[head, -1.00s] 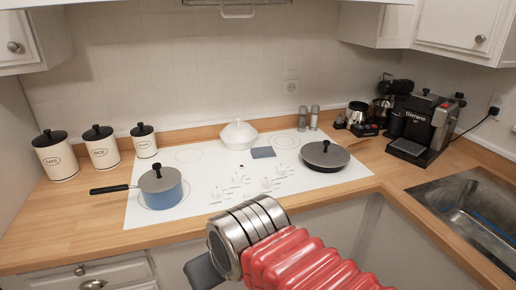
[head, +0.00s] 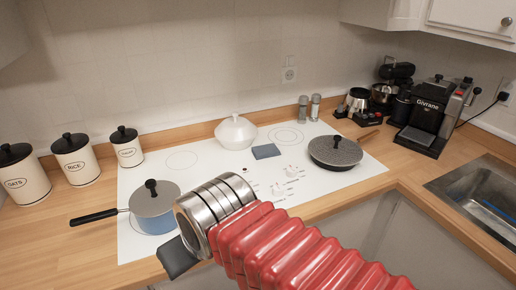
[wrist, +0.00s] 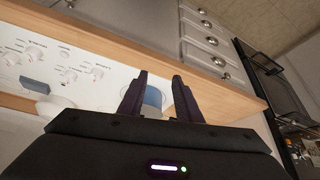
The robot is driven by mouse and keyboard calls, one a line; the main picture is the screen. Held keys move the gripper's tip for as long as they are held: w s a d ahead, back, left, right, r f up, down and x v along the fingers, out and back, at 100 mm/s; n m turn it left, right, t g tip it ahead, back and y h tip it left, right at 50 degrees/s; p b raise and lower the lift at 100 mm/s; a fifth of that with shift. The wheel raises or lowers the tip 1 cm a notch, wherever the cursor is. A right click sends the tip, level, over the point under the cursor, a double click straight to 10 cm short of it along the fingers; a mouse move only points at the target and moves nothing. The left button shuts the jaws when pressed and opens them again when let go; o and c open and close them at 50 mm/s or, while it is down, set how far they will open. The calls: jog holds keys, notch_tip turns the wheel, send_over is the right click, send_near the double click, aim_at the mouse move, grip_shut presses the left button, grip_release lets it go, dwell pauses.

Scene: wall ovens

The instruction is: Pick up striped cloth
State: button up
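A small folded grey-blue cloth (head: 266,151) lies flat on the white cooktop, just in front of the white lidded pot. Its stripes are too small to make out. It also appears at the left of the wrist view (wrist: 35,84). My gripper (wrist: 159,76) is open, with a clear gap between its two dark fingers and nothing held. The blue pot (wrist: 152,97) shows beyond that gap. In the head view my arm reaches over the cooktop's front edge, and its end is left of and nearer than the cloth. The fingers are mostly hidden there.
A blue saucepan (head: 154,205) stands beside my arm, its handle pointing left. A white lidded pot (head: 236,131) is behind the cloth, and a dark lidded pan (head: 335,152) is to its right. Canisters (head: 76,158) stand left; a coffee machine (head: 431,115) and sink (head: 490,195) are right.

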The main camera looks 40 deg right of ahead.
jog(key=shift+w, duration=0.5)
jog(key=shift+o, duration=0.5)
